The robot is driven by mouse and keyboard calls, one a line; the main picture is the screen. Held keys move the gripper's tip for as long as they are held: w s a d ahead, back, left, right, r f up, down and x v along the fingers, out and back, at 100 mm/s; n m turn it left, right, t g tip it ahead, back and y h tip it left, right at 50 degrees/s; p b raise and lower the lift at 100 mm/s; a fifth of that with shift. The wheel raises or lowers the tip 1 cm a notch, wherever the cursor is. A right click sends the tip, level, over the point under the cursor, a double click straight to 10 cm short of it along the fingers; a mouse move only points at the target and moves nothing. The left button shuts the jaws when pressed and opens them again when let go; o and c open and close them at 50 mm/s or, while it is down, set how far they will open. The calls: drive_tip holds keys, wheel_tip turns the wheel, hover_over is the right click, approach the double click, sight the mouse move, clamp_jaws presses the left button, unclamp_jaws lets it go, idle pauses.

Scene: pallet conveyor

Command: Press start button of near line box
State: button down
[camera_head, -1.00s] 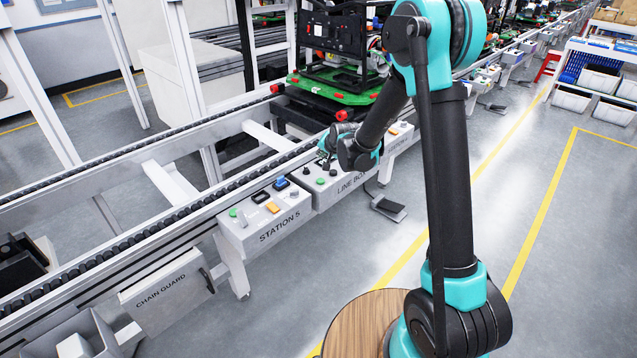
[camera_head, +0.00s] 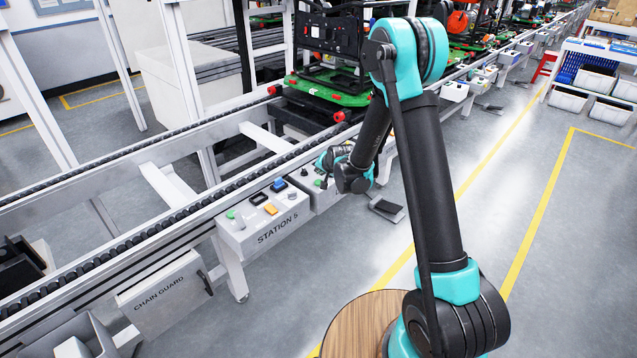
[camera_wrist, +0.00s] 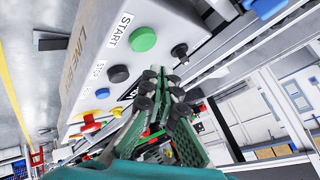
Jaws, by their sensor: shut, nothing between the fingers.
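The line box (camera_head: 308,196) is a pale grey control box beside the conveyor, largely hidden behind my arm in the head view. The wrist view shows its top (camera_wrist: 95,60) with LINE lettering on its side. A green button (camera_wrist: 142,39) sits next to the START label. A dark button (camera_wrist: 119,73) sits by the STOP label, and a blue one (camera_wrist: 102,93) lies further along. My gripper (camera_wrist: 163,77) is shut and empty, its tips close to the box face and short of the green button in the picture. Whether the tips touch the box I cannot tell.
A dark knob (camera_wrist: 179,50) is near the green button. The conveyor rail (camera_head: 130,225) runs behind.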

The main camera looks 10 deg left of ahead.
sight(319, 183)
drive_tip(key=shift+f, duration=0.85)
drive_tip(key=shift+f, duration=0.1)
idle(0.8)
drive_tip(key=shift+f, duration=0.3)
